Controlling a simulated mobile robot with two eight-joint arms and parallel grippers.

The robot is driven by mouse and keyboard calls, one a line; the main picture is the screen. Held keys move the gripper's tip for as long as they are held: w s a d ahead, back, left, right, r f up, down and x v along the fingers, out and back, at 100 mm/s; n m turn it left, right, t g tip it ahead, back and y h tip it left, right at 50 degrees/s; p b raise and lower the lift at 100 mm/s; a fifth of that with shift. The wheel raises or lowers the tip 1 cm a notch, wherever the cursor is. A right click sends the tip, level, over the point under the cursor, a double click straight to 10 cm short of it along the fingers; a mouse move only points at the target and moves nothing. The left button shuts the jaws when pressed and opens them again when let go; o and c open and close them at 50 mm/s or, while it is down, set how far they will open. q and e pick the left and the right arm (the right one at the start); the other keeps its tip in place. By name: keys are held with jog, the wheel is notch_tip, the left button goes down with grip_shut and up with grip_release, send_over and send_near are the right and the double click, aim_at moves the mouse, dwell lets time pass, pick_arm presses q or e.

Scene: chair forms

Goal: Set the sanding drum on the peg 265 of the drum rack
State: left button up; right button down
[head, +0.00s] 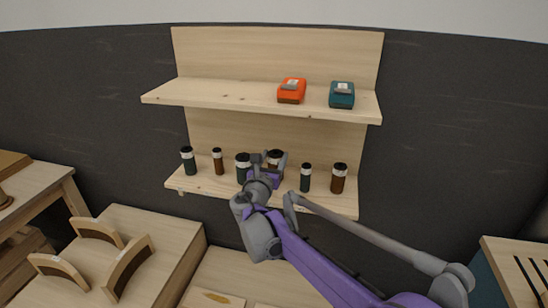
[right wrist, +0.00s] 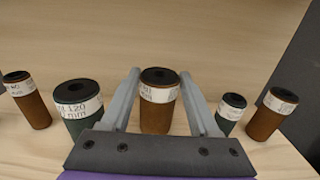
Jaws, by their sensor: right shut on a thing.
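My right gripper (head: 268,160) reaches over the lower shelf in the head view, its fingers around a brown sanding drum (head: 275,154) with a white label band and dark top. In the right wrist view the gripper (right wrist: 165,100) is shut on this drum (right wrist: 156,118), which is upright between the two fingers. Its label is too small to read for certain. I cannot tell whether its base touches the shelf. A dark green drum (right wrist: 78,108) stands close on the left, its label partly reading 120 mm. My left gripper is not in view. I cannot make out a peg marked 265.
More upright drums stand on the lower shelf (head: 210,183), including a green one (head: 305,178) and a brown one (head: 339,179) at right. The upper shelf (head: 225,95) holds an orange (head: 291,91) and a teal device (head: 342,95). Curved wooden forms (head: 128,268) sit lower left.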

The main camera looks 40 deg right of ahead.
jog(key=shift+f+b, duration=0.4)
jog(key=shift+f, duration=0.3)
jog(key=shift+c, duration=0.3)
grip_release()
jog(key=v, duration=1.1)
jog(key=shift+d, duration=0.15)
